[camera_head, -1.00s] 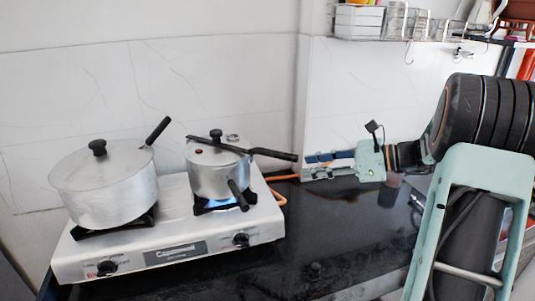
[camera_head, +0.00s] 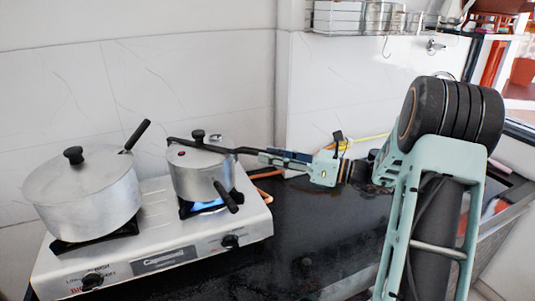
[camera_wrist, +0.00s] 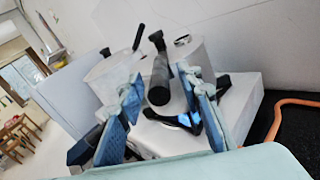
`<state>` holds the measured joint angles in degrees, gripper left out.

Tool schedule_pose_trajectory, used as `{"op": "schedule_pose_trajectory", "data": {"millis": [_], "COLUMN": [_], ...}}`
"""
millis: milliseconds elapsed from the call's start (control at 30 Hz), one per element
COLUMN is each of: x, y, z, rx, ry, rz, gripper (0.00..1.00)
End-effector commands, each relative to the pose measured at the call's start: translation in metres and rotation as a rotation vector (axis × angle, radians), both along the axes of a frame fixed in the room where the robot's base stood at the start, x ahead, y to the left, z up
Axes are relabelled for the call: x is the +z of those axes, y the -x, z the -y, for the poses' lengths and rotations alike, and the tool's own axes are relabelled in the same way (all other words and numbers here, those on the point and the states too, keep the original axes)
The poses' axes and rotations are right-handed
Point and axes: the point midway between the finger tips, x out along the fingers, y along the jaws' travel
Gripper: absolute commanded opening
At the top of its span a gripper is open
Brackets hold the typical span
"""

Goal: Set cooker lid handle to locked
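The small metal cooker (camera_head: 196,180) stands on the right burner of the stove, with a blue flame under it. Its lid has a long black lid handle (camera_head: 222,149) pointing right, out of line with the black lower pot handle (camera_head: 227,197), which points toward the front right. My gripper (camera_head: 264,156) is at the outer end of the lid handle. In the wrist view, the lid handle (camera_wrist: 159,80) lies between the two spread blue fingers of my gripper (camera_wrist: 158,92), with gaps showing on both sides. The pot handle (camera_wrist: 223,83) is beyond the right finger.
A larger lidded pot (camera_head: 85,198) stands on the left burner of the white stove (camera_head: 205,238). An orange hose (camera_head: 266,193) runs behind the stove's right side. The dark counter (camera_head: 300,235) is clear in front of my arm. A wire rack (camera_head: 345,20) hangs on the wall above.

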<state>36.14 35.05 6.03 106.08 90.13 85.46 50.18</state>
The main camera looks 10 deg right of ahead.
Motion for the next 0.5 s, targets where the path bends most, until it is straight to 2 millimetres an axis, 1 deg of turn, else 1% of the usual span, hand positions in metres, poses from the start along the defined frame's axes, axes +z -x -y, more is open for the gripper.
{"op": "schedule_pose_trajectory", "data": {"millis": [33,133,467,500], "x": [0.0006,0.0001,-0.0002,-0.0002], "y": [-0.003,-0.0073,-0.0091,-0.009], "z": [-0.0052,-0.0109,-0.0133,-0.0132], "rx": [0.002,0.0,0.0,0.0], "ry": [0.0,0.0,0.0,0.0], "rz": [0.0,0.0,0.0,0.0], "gripper": [0.33,0.33,0.33,0.29]}}
